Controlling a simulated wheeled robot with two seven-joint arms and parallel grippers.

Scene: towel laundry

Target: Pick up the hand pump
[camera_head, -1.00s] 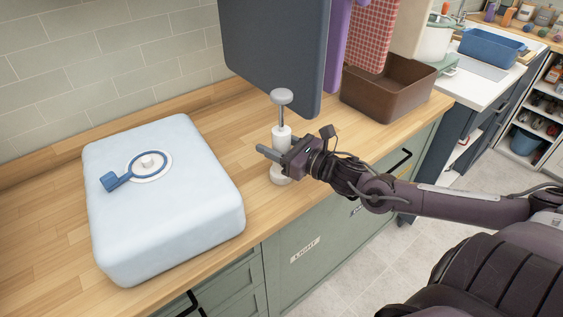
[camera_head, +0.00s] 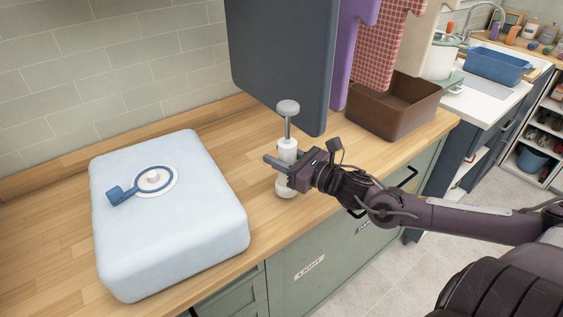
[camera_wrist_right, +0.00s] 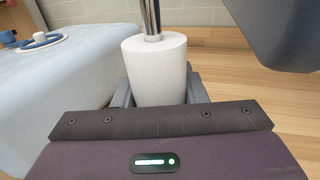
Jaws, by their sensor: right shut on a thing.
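The hand pump (camera_head: 287,150) is white with a grey T-shaped handle on a metal rod, standing upright near the counter's front edge. My right gripper (camera_head: 284,167) is shut around its white body from the right. In the right wrist view the pump's white cylinder (camera_wrist_right: 156,70) sits between the two fingers of the right gripper (camera_wrist_right: 158,92), its metal rod rising above. The pump's round base shows below the gripper; whether it touches the counter I cannot tell. My left gripper is out of view.
A pale blue inflated block (camera_head: 170,225) with a blue valve cap lies to the left on the wooden counter (camera_head: 45,225). A dark hanging panel (camera_head: 275,65) is close behind the pump. A brown bin (camera_head: 395,105) stands to the right.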

